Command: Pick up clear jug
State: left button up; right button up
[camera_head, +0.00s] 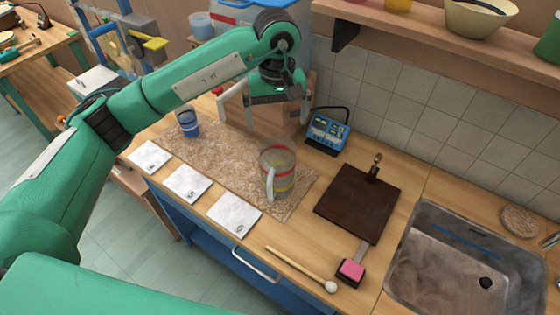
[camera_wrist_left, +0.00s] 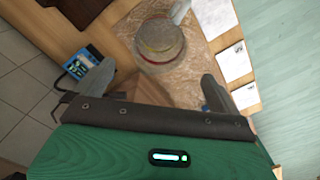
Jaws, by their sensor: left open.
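The clear jug (camera_head: 279,178) stands upright on a crumpled brown mat (camera_head: 230,160) on the counter. It has red and yellow bands, and its white handle faces the front of the counter. The jug also shows at the top of the left wrist view (camera_wrist_left: 160,38). My left gripper (camera_head: 263,110) is open and empty, above and behind the jug. In the left wrist view the spread fingers (camera_wrist_left: 160,82) point toward the jug without touching it. My right gripper is in neither view.
A blue cup (camera_head: 187,124) stands at the mat's left end. A blue meter (camera_head: 326,131) sits right of the jug. White cards (camera_head: 186,184) line the front. A dark board (camera_head: 355,205), a mallet (camera_head: 300,269) and a sink (camera_head: 465,265) are to the right. A shelf (camera_head: 430,28) overhangs behind.

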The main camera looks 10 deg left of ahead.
aim_at(276, 175)
pick_arm(q)
notch_tip(276, 175, down, 13)
jog(key=p, duration=0.5)
jog(key=shift+s+p, duration=0.35)
jog(key=shift+p, duration=0.05)
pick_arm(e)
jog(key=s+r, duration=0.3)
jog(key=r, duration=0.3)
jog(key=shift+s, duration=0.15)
pick_arm(q)
jog(key=shift+d+f, duration=0.1)
jog(key=shift+c, duration=0.4)
jog(key=c, duration=1.1)
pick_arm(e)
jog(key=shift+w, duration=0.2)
